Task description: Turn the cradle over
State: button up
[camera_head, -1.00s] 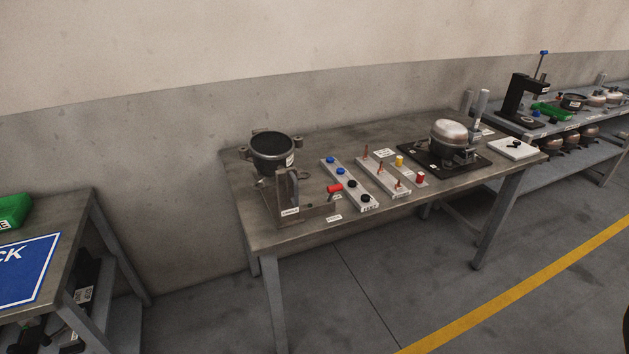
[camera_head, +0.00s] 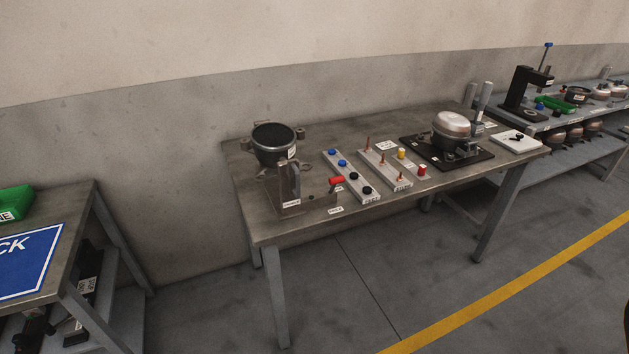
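A grey metal fixture with an upright plate and a small white label (camera_head: 291,195) stands at the left front of the middle workbench. It looks like the cradle, but the label is too small to read surely. A red-handled part (camera_head: 337,181) sits at its right side. A dark open-topped round housing with side lugs (camera_head: 274,143) stands just behind it and is partly overlapped by it. My gripper is not in view, and nothing is seen touching the fixture.
The workbench (camera_head: 240,175) also bears strips with blue and black knobs (camera_head: 352,176) and copper pins (camera_head: 385,169), and a compressor (camera_head: 453,131) on a black plate. A side table (camera_head: 75,240) with a blue sign stands left. Open floor (camera_head: 350,290) lies in front.

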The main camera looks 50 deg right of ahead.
aim_at(271, 143)
jog(key=l, duration=0.45)
jog(key=i+l+z, duration=0.1)
jog(key=l, duration=0.35)
jog(key=i+l, duration=0.1)
jog(key=l, duration=0.85)
jog(key=i+l+z, duration=0.1)
jog(key=l, duration=0.35)
jog(key=i+l, duration=0.15)
jog(key=l, duration=0.25)
jog(key=i+l+z, duration=0.1)
jog(key=l, duration=0.4)
